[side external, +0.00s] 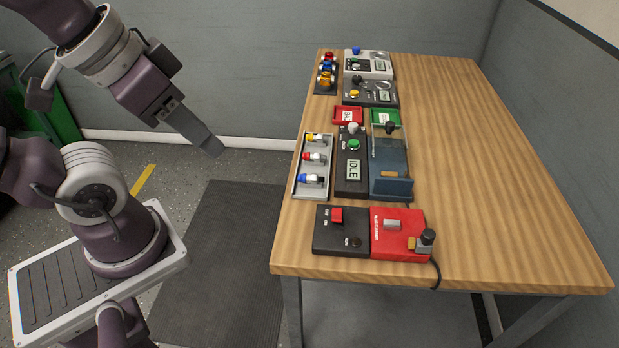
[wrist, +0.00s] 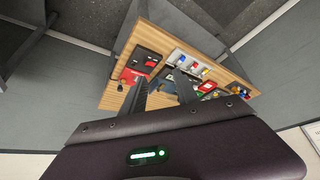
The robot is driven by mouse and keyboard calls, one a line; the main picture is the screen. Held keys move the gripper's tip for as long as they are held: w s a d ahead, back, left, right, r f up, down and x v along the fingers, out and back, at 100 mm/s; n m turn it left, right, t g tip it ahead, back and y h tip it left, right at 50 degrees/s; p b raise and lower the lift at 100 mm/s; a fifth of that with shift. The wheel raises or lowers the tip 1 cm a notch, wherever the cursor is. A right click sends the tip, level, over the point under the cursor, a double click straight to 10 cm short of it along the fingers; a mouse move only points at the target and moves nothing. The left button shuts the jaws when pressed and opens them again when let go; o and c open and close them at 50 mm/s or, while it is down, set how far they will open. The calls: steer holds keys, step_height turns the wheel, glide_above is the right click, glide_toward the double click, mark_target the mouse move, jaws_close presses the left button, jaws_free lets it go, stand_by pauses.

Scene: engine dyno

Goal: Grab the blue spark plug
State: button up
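The blue spark plug (side external: 311,179), with a blue end and a pale body, lies in a light grey tray (side external: 297,186) on the table's near-left part. It is the frontmost of three plugs there, below a red one (side external: 314,158) and a yellow one (side external: 317,138). In the wrist view the tray's plugs are small, with a blue spot (wrist: 182,59) at one end. My gripper (side external: 216,149) is in the air left of the table, well apart from the tray. In the wrist view its two fingers (wrist: 162,86) stand apart with nothing held between them.
A black tester marked IDLE (side external: 352,185) and a blue-grey box (side external: 390,187) stand right of the tray. A black switch box (side external: 341,243) and a red unit (side external: 397,246) are in front. Red (side external: 347,116) and green (side external: 385,118) bins lie behind. The table's right side (side external: 490,180) is clear.

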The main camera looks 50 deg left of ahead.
steer(key=shift+o, duration=1.2)
steer(key=m+g, duration=0.5)
steer(key=m, duration=0.3)
glide_above(317, 175)
steer(key=s, duration=0.1)
step_height(317, 175, down, 16)
steer(key=shift+m+g, duration=0.3)
steer(key=shift+m, duration=0.2)
steer(key=f, duration=0.7)
steer(key=w+f, duration=0.1)
steer(key=f, duration=0.2)
steer(key=shift+f, duration=0.25)
jaws_close()
